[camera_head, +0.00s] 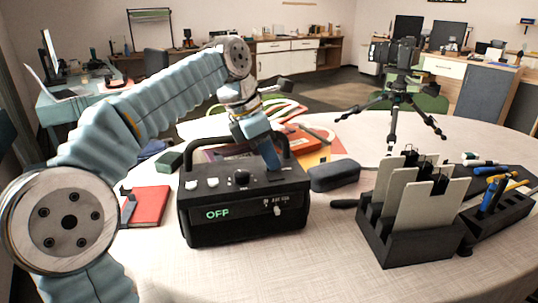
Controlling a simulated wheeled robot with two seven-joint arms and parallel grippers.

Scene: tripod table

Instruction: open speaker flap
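The speaker (243,217) is a black box with a carrying handle (297,150), standing upright on the table. Its front shows a green "OFF" display and a small switch (278,210). Knobs and light buttons sit on its top. I cannot make out a flap or whether one is open. My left arm reaches over from the left, and my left gripper (271,160) points down at the speaker's top, by the handle. Its fingers are too small and partly hidden to tell open from shut, or whether they touch. My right gripper is out of view.
The round table (310,262) has free room in front of the speaker. A red book (147,207) lies left of it. A dark case (335,175) lies right of it. A black rack (408,245) with grey panels, a tool holder (495,222) and a tripod (393,125) stand further right.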

